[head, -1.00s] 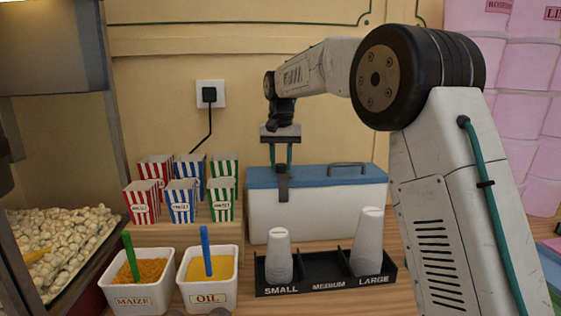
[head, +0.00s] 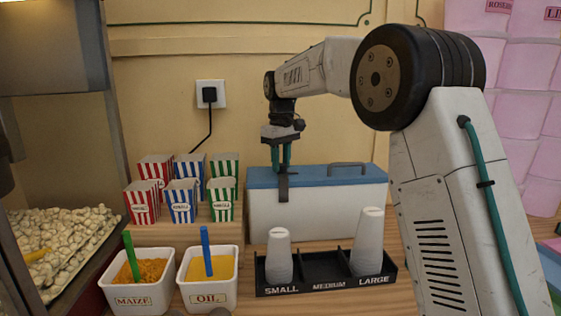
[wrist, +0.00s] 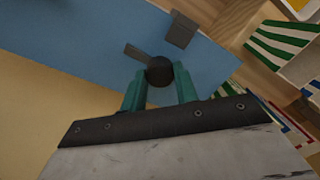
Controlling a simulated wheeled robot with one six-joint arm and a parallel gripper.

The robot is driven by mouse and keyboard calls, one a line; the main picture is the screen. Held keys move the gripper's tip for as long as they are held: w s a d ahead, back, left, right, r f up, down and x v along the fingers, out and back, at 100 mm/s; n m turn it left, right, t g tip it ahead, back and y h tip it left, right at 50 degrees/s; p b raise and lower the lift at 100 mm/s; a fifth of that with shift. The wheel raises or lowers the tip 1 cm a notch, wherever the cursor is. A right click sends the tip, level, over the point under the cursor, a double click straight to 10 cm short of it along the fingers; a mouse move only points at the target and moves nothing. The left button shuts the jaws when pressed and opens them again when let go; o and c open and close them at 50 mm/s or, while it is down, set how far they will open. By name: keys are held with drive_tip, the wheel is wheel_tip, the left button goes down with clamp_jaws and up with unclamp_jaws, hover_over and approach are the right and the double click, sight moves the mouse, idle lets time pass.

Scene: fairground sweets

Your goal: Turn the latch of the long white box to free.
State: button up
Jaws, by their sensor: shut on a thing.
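The long white box (head: 320,215) with a blue lid (head: 315,177) stands behind the cup holder. A dark strap (head: 283,188) hangs over its front edge near the left end; it shows as a dark block in the wrist view (wrist: 181,30). In the wrist view a dark round latch knob (wrist: 160,70) sits on the lid, with a short flat bar (wrist: 136,52) reaching up-left from it, not over the strap. My gripper (head: 281,166) points down over the lid's left part. Its teal fingers are shut on the knob. The knob's underside is hidden.
Striped popcorn boxes (head: 181,200) stand close left of the white box. The cup holder (head: 325,282) with white cups stands in front. Tubs of maize (head: 140,297) and oil (head: 210,292) are at front left. The wall is close behind.

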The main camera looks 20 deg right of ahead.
sight(281, 164)
drive_tip(key=shift+n, duration=0.6)
drive_tip(key=o, duration=1)
drive_tip(key=shift+r, duration=0.1)
wheel_tip(281, 164, up, 8)
drive_tip(key=shift+f, duration=0.15)
drive_tip(key=shift+w, duration=0.1)
